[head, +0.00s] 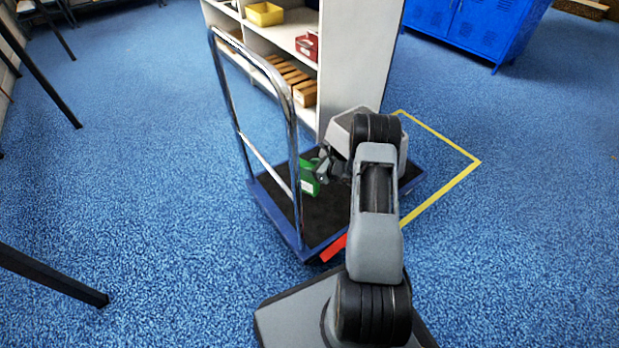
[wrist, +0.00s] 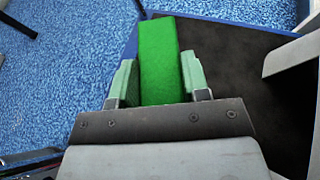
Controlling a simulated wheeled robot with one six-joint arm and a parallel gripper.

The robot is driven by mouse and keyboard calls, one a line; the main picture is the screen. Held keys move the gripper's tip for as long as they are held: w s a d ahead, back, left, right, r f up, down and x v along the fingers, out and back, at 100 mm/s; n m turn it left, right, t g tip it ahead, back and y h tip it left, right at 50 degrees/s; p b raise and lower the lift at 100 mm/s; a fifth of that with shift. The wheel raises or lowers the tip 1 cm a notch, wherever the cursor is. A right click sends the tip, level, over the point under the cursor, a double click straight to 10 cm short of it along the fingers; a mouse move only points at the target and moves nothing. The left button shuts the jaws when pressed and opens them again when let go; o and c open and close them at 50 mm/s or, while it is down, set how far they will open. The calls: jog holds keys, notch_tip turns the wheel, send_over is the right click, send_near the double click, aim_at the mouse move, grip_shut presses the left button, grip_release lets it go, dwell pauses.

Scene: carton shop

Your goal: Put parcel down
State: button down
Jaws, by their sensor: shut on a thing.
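A green parcel (head: 309,177) shows in the head view over the black deck of the platform trolley, close to its chrome handle. My gripper (head: 322,172) is shut on the parcel. In the wrist view the green parcel (wrist: 161,62) stands between the two pale green fingers of my gripper (wrist: 160,85). The trolley's dark deck (wrist: 232,68) lies beyond it, with its blue edge to the left. I cannot tell whether the parcel touches the deck. My arm hides part of the trolley (head: 275,214) in the head view.
The trolley's chrome handle (head: 240,130) rises at the left of the deck. A shelf unit (head: 358,50) with boxes and a yellow bin (head: 264,14) stands behind. Yellow tape (head: 443,190) marks the floor at right. Blue lockers (head: 478,28) stand at back right.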

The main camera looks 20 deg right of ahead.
jog(key=shift+w+a+f+b, duration=0.1)
jog(key=shift+w+f+b, duration=0.15)
jog(key=shift+f+b, duration=0.35)
jog(key=shift+w+a+f+b, duration=0.1)
jog(key=shift+w+f+b, duration=0.2)
jog(key=shift+f, duration=0.6)
jog(key=shift+w+a+f+b, duration=0.15)
jog(key=shift+f+b, duration=0.35)
jog(key=shift+f, duration=0.25)
jog(key=shift+d+f, duration=0.1)
jog(key=shift+f, duration=0.2)
jog(key=c, duration=0.6)
grip_release()
jog(key=shift+r, duration=0.1)
jog(key=p+v, duration=0.4)
jog(key=v, duration=0.8)
